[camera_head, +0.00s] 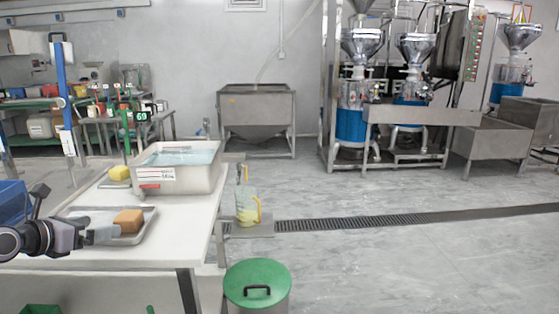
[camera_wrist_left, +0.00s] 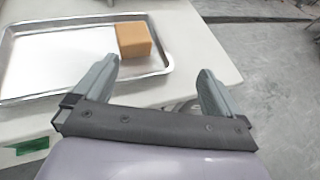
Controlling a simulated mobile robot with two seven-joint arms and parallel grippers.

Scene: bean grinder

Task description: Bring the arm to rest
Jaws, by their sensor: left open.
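My left gripper (camera_head: 104,235) comes in from the left in the head view, over the near part of the white table (camera_head: 190,213). In the left wrist view its two fingers (camera_wrist_left: 158,80) are spread apart with nothing between them. A metal tray (camera_head: 75,218) lies on the table, with an orange-brown block (camera_head: 128,220) at its right end. In the left wrist view the tray (camera_wrist_left: 40,88) and the block (camera_wrist_left: 133,41) lie beyond the left finger, and the block is apart from the fingers. My right gripper is not in view.
A white bin (camera_head: 178,180) with bluish contents and a yellow sponge (camera_head: 119,173) stand farther back on the table. A jug (camera_head: 247,207) with yellow contents stands right of the table. A green-lidded barrel (camera_head: 257,285) stands in front. The floor to the right is clear.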

